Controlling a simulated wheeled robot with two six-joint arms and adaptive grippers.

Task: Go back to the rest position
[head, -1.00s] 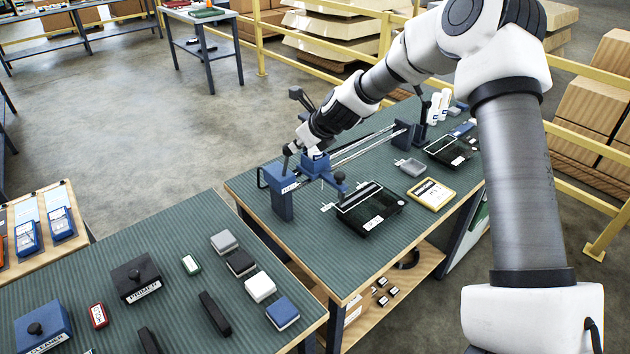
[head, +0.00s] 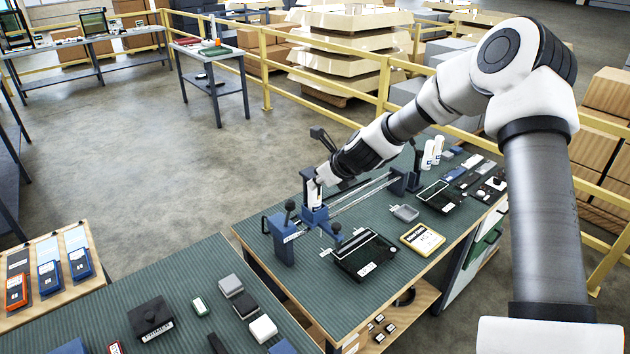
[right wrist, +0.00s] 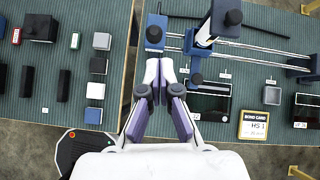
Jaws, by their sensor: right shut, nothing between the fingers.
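My right arm comes in from the right in the head view. Its far end is above the blue clamp fixture (head: 283,240) with rails on the green work bench (head: 400,268). My right gripper (right wrist: 158,75) is shut and empty in the right wrist view. There its fingertips lie close together over the bench's near edge, beside the blue fixture block (right wrist: 155,35). In the head view its fingertips are hard to make out against the fixture. My left gripper is not in view.
A black-framed tray (head: 365,256), a yellow-edged card (head: 422,238) and a grey dish (head: 404,213) lie on the bench. A second bench (head: 215,262) at the lower left holds several small blocks. A yellow railing (head: 330,106) runs behind. Open floor lies at left.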

